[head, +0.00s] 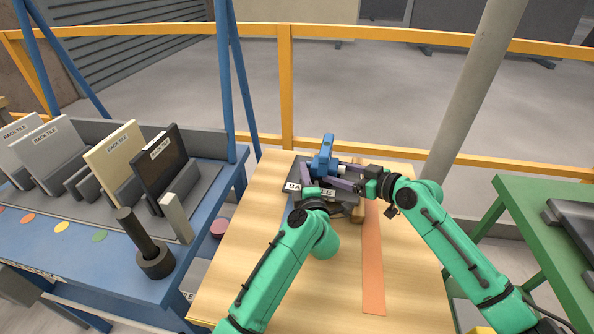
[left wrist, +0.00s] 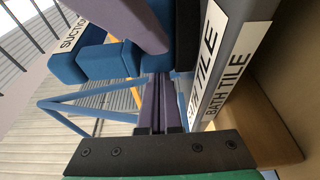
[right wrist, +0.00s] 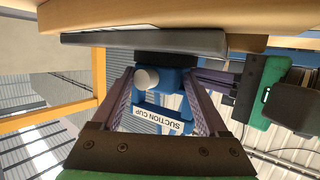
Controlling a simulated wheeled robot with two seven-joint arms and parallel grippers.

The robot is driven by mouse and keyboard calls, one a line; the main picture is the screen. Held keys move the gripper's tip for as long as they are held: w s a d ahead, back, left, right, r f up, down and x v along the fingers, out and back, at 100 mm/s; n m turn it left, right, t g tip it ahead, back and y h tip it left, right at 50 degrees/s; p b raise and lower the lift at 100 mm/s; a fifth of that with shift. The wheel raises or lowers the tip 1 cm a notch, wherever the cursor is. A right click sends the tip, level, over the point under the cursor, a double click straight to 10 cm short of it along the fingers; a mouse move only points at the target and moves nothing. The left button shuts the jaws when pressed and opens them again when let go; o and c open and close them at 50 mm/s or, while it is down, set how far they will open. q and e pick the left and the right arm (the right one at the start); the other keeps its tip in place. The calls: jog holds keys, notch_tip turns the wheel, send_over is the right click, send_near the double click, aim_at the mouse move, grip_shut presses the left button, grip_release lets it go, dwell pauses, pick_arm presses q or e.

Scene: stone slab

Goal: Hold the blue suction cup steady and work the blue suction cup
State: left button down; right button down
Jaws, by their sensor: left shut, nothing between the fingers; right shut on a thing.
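The blue suction cup (head: 326,150) stands on the dark grey bath tile (head: 297,171) on the wooden table. In the right wrist view the suction cup (right wrist: 172,102) sits between the fingers of my right gripper (right wrist: 158,85), which is shut on it. A white round knob (right wrist: 147,79) shows on its side. My left gripper (head: 306,178) is shut and empty, low beside the cup over the tile. In the left wrist view its fingers (left wrist: 160,82) are together, with the blue cup (left wrist: 108,61) just left. The fingers partly hide the cup's base.
The wooden table (head: 230,285) has an orange strip (head: 372,265) along its right part. A blue rack bench (head: 120,285) with several upright tiles stands at left, a green table (head: 525,215) at right. A yellow rail (head: 400,153) runs behind. The table's front is clear.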

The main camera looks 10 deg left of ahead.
aim_at(291, 178)
pick_arm(q)
jog(key=shift+d+r+h, duration=0.1)
jog(key=shift+d+h, duration=0.2)
jog(key=shift+d, duration=0.1)
jog(key=a, duration=0.4)
jog(key=shift+w+a, duration=0.1)
jog(key=shift+a, duration=0.15)
jog(key=v, duration=1)
jog(key=shift+a, duration=0.1)
